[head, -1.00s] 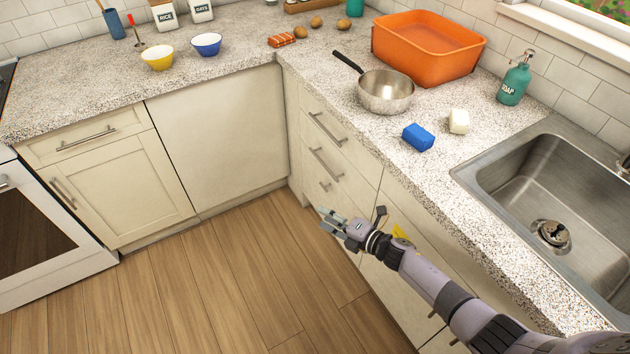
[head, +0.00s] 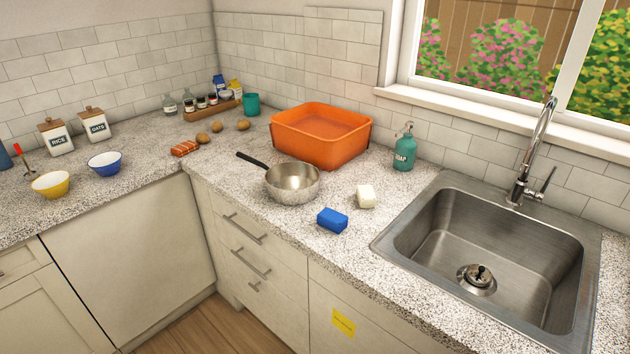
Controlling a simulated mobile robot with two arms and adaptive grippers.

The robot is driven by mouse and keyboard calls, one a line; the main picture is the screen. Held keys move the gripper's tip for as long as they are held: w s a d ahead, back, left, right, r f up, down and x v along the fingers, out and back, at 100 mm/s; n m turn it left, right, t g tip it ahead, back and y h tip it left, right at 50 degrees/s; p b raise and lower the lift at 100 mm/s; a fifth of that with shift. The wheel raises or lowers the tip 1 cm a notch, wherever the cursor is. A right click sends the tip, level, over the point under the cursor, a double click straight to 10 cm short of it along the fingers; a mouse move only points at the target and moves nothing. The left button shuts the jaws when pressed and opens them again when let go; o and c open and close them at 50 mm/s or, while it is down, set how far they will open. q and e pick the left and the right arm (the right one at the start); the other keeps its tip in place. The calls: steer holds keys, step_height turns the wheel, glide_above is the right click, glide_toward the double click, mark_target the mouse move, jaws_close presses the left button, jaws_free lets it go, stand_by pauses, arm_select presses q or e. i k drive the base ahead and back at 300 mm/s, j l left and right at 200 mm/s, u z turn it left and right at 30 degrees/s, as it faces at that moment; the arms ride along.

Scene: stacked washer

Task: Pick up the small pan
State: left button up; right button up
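The small pan (head: 292,184) is a steel saucepan with a black handle. It stands upright on the speckled countertop (head: 225,215), near the counter's front edge. Its handle points to the upper left, toward the back corner. Neither of my grippers shows in the head view now, so nothing of mine is seen touching the pan.
An orange basin (head: 318,140) stands close behind the pan. Several potatoes (head: 203,139) lie to the left.

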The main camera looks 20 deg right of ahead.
mark_target(287, 183)
steer(key=i+j+z, duration=0.35)
steer(key=j+z, duration=0.15)
steer(key=j, duration=0.2)
steer(key=i+j+z, duration=0.25)
steer(key=j, duration=0.15)
steer(key=k, duration=0.1)
